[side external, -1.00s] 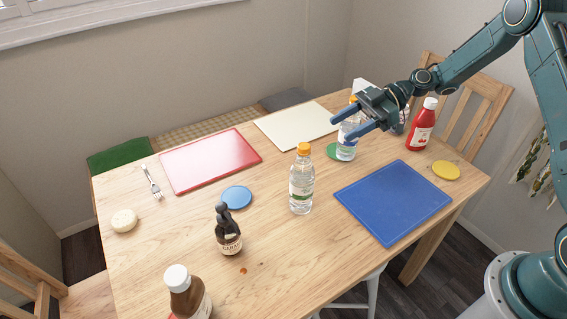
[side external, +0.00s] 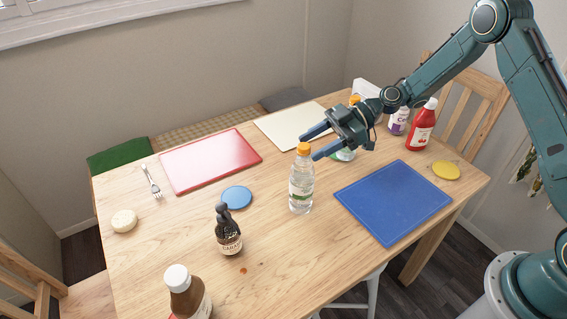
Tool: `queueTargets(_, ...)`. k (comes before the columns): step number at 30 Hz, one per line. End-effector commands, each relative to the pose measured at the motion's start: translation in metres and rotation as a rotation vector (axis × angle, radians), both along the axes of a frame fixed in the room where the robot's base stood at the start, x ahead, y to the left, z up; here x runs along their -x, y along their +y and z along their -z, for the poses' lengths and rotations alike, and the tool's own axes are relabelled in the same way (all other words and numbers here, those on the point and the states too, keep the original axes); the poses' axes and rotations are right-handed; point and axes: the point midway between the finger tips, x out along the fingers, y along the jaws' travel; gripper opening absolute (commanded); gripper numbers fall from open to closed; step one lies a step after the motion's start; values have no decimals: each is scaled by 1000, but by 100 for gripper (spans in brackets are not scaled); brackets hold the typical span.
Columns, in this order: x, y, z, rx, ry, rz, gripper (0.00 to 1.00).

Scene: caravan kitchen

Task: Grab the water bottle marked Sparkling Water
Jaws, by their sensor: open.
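A clear water bottle (side external: 301,185) with an orange cap stands upright near the middle of the table. Its label is too small to read. A second orange-capped bottle (side external: 354,101) stands farther back on a green coaster, mostly hidden behind my gripper. I cannot tell which of the two is marked Sparkling Water. My gripper (side external: 309,146) is open and empty. In the picture its fingertips lie around the near bottle's cap, one on the upper left and one on the right. I cannot tell their exact depth or whether they touch.
A blue board (side external: 393,202) lies to the right, with a ketchup bottle (side external: 421,128) and yellow disc (side external: 445,170) beyond it. A dark sauce bottle (side external: 228,232), brown bottle (side external: 186,295) and blue coaster (side external: 236,197) are left. Red (side external: 210,160) and cream (side external: 290,124) boards lie behind.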

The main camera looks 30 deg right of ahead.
Motion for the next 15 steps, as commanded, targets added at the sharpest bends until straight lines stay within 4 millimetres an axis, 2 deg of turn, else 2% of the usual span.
queueTargets(5,-1,6,3,0,1,-2,53)
queueTargets(15,-9,39,17,0,0,-2,53)
